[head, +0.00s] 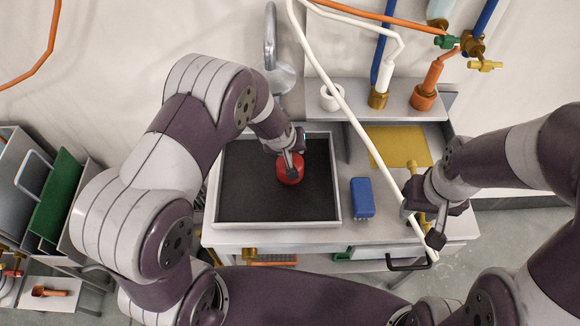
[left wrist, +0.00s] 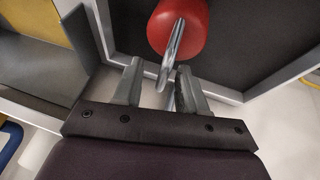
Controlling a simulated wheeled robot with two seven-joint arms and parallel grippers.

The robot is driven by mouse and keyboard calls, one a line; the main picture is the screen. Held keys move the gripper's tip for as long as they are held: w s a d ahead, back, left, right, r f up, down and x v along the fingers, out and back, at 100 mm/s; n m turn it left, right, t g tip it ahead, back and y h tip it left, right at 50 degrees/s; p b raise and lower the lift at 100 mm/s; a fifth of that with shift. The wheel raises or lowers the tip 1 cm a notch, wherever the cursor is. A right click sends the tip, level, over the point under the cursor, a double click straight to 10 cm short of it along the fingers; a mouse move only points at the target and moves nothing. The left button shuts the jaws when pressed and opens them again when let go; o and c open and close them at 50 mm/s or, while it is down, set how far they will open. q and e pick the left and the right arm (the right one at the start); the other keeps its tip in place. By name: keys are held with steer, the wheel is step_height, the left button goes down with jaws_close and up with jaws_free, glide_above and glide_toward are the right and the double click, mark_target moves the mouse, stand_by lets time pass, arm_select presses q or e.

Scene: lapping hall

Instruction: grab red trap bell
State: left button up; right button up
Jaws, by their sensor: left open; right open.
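The red trap bell (head: 289,169) lies in the black-bottomed tray (head: 279,224) on the bench. In the left wrist view the red bell (left wrist: 178,26) shows at the top, with a metal stem (left wrist: 172,56) pointing toward my gripper. My left gripper (head: 291,164) is over the bell in the head view and hides part of it. In the left wrist view my left gripper (left wrist: 158,84) is open, and the stem's end is between its two fingers. I cannot tell whether the fingers touch the stem. My right gripper (head: 423,216) is open and empty at the bench's right side.
A blue block (head: 362,198) stands right of the tray. A yellow sheet (head: 399,146) lies at the back right. A white hose (head: 352,118) crosses the bench near my right gripper. A shelf (head: 391,112) with pipe fittings is behind.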

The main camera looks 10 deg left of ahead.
arm_select(q)
steer(key=shift+d+f, duration=0.15)
steer(key=shift+f, duration=0.1)
steer(key=shift+w+f, duration=0.15)
steer(key=shift+w, duration=0.05)
steer(key=shift+w+a, duration=0.1)
steer(key=shift+a, duration=0.15)
steer(key=c, duration=0.4)
jaws_close()
steer(key=shift+s+d, duration=0.1)
steer(key=shift+s, duration=0.1)
steer(key=shift+w, duration=0.1)
